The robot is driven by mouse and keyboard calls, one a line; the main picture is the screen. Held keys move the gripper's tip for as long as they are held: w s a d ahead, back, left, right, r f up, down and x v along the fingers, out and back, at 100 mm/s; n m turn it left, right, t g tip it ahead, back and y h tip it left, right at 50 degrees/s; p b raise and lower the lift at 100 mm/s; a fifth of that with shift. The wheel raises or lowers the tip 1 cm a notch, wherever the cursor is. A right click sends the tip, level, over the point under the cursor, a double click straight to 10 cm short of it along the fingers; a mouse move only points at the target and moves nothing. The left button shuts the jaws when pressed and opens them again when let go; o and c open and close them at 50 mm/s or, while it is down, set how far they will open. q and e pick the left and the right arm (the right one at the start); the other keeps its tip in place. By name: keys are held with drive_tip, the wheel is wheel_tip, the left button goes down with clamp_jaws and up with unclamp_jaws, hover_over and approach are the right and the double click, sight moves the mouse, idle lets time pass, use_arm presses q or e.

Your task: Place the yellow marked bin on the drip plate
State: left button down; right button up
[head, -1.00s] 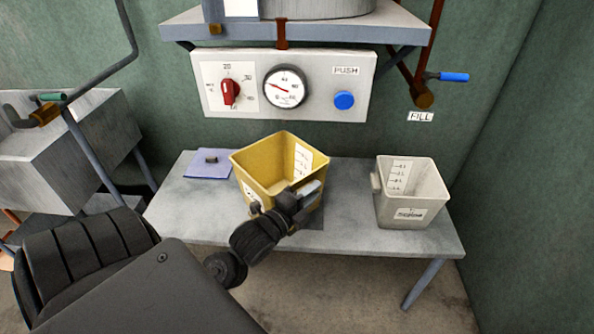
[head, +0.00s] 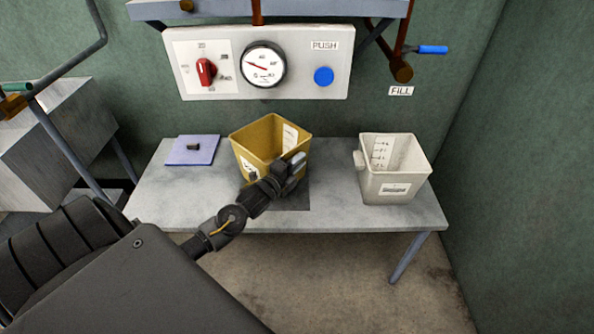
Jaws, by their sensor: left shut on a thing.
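The yellow bin (head: 254,139), with white scale labels on it, is upright near the middle of the grey table. My left gripper (head: 290,166) is shut on its front right side and covers part of that wall. The dark square drip plate (head: 291,198) shows below and in front of the bin; the bin hides its rear part. I cannot tell whether the bin touches the plate or hangs just above it. My right gripper is not in view.
A white bin (head: 392,184) stands on the right of the grey table (head: 330,212). A blue pad (head: 178,155) with a small dark object lies at the left rear. A control panel (head: 292,84) with a red knob, gauge and blue button is on the wall behind.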

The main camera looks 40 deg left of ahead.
use_arm(q)
drive_tip(key=shift+w+a+f, duration=0.1)
drive_tip(key=shift+w+f, duration=0.05)
drive_tip(key=shift+f, duration=0.05)
wheel_tip(320, 180, down, 3)
drive_tip(key=shift+f, duration=0.1)
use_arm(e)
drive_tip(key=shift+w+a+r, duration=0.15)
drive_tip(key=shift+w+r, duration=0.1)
use_arm(q)
drive_tip(key=c, duration=1.7)
unclamp_jaws()
drive_tip(key=shift+f, duration=0.15)
drive_tip(key=shift+c, duration=0.2)
drive_tip(key=o, duration=0.5)
drive_tip(key=shift+c, duration=0.2)
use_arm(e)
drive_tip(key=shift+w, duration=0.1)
use_arm(q)
drive_tip(key=shift+r, duration=0.2)
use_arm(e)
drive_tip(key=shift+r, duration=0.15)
